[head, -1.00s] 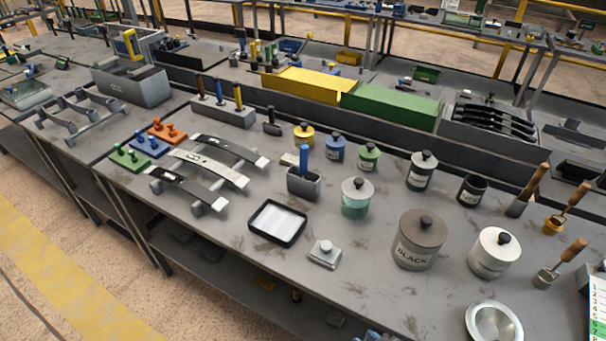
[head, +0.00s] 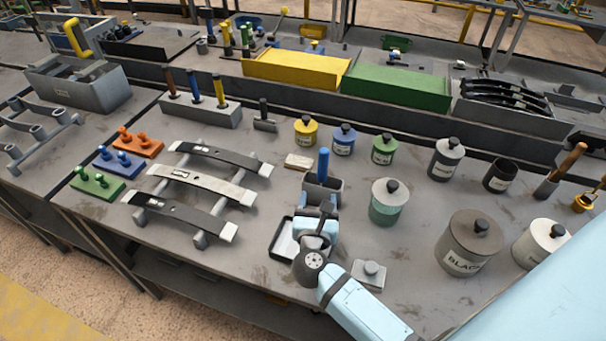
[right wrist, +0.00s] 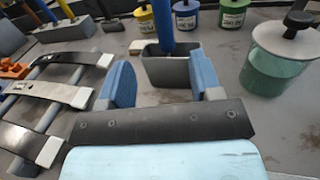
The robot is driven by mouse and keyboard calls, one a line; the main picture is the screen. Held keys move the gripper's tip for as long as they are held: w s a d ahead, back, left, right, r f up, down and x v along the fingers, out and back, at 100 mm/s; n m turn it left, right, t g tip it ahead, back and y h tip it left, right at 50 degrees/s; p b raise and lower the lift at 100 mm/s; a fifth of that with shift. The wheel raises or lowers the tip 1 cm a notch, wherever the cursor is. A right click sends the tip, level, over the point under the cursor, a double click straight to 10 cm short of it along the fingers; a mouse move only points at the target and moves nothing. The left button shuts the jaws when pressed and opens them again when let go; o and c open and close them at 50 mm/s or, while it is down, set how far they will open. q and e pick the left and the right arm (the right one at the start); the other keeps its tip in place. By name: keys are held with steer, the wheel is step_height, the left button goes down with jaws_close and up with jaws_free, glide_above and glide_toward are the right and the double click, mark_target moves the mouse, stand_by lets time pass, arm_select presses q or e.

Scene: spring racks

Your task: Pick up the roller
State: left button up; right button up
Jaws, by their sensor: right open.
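The roller (head: 323,166) shows as an upright blue handle standing in a grey holder (head: 334,192); its lower part is hidden inside. My right gripper (head: 320,212) is on the near side of the holder, above the black-rimmed tray. In the right wrist view the gripper's blue fingers (right wrist: 160,68) are spread apart, with the holder (right wrist: 182,72) beyond and between them. The roller's handle (right wrist: 166,28) rises there, its top cut off by the frame. The gripper is open and empty. My left gripper is not in view.
A black-rimmed tray (head: 281,243) lies partly under my right gripper. A green glass jar (head: 386,212) stands right of the holder, and a small tan block (head: 299,161) lies left of it. Racked leaf springs (head: 196,185) are further left. Several lidded pots stand to the right.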

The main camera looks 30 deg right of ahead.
mark_target(323, 165)
steer(key=p+x, duration=0.1)
steer(key=x, duration=0.6)
steer(key=shift+s+d+r+p, duration=0.1)
steer(key=shift+d+p, duration=0.15)
steer(key=shift+p, duration=0.1)
steer(key=shift+w+d, duration=0.3)
steer(key=shift+w, duration=0.1)
steer(key=p+x, duration=0.2)
steer(key=x, duration=0.2)
steer(key=shift+w+d+r, duration=0.1)
steer(key=shift+w, duration=0.15)
steer(key=shift+w+d, duration=0.15)
steer(key=shift+w, duration=0.05)
steer(key=shift+c, duration=0.8)
steer(key=c, duration=0.8)
steer(key=shift+c, duration=0.2)
